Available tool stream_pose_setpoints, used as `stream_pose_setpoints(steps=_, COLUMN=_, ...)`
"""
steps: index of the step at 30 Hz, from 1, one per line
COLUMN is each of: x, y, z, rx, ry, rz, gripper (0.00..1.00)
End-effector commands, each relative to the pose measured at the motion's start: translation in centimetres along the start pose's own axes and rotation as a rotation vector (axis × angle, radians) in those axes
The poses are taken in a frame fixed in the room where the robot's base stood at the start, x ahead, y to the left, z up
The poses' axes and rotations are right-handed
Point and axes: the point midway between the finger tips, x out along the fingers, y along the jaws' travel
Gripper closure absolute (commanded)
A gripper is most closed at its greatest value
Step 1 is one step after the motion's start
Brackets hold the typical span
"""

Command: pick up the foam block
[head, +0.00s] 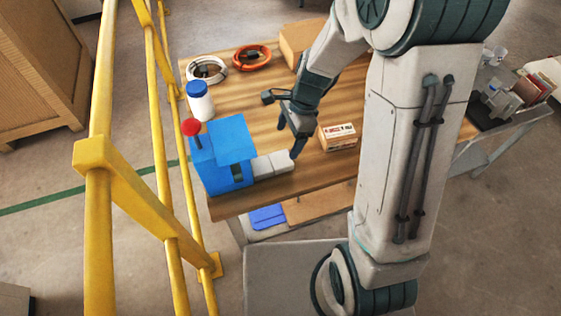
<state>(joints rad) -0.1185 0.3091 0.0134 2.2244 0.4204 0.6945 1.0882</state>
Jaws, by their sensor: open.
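A pale, off-white block (282,162), which looks like the foam block, lies on the wooden table beside a blue machine (223,155). A similar pale piece (262,167) sits between it and the machine; I cannot tell whether the two are joined. My gripper (290,141) points down just above and behind the pale block's right end. It is open, with one dark finger close to the block. Whether that finger touches the block is not clear. My own arm hides part of the table to the right.
A small printed box (338,137) stands right of my gripper. A white bottle with a blue lid (200,101), a white cable coil (207,70) and an orange coil (252,58) are farther back. A yellow railing (160,213) runs along the left.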

Motion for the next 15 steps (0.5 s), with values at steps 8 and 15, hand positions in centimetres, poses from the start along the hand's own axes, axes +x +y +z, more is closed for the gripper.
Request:
stream_pose_setpoints(steps=8, x=3.5, y=0.1, z=0.0, rx=-0.001, ry=0.0, rz=0.001, gripper=0.2)
stream_pose_setpoints(steps=15, x=6.3, y=0.4, z=-0.5, rx=0.0, ry=-0.001, rz=0.004, gripper=0.2)
